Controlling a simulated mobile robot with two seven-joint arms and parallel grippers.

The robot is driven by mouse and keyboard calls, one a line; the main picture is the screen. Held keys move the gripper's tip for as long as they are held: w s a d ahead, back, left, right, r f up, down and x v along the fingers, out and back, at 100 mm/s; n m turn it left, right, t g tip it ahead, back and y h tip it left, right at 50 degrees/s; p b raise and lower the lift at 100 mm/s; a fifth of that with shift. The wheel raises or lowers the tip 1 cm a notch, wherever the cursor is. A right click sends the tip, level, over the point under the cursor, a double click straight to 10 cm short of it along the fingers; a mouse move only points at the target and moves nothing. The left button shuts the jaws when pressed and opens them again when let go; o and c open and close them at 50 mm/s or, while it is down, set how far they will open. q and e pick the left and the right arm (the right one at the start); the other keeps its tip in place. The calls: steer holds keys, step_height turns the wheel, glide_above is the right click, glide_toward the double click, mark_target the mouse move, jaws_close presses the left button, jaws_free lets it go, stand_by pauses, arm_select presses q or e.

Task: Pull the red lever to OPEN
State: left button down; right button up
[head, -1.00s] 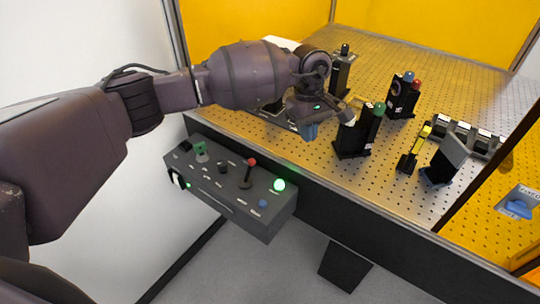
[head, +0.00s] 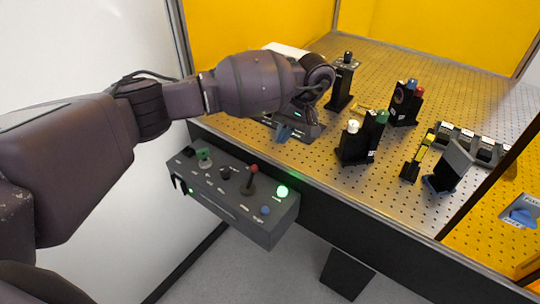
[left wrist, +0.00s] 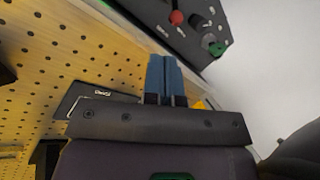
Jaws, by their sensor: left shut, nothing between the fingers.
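The red-knobbed lever (head: 252,171) stands on the top of a dark grey control box (head: 232,212) at the front edge of the table. Its red knob shows in the left wrist view (left wrist: 177,18). The printed labels beside it are too small to read. My left gripper (head: 283,134) has blue fingers, pressed together and empty. It is over the table edge, above and behind the lever in the head view, and apart from it. The fingers (left wrist: 166,72) point toward the control box in the left wrist view. My right gripper is not in view.
The box also carries a lit green button (head: 282,191), a blue button (head: 265,211), a black knob (head: 225,173) and a green switch (head: 204,158). Behind, the perforated table (head: 300,160) holds several black optic mounts. Open floor lies in front.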

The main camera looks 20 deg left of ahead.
mark_target(251, 178)
arm_select(q)
steer(key=p+x, duration=0.1)
steer(key=x, duration=0.8)
steer(key=shift+s+a+f, duration=0.1)
steer(key=shift+s+f, duration=0.05)
steer(key=shift+f, duration=0.25)
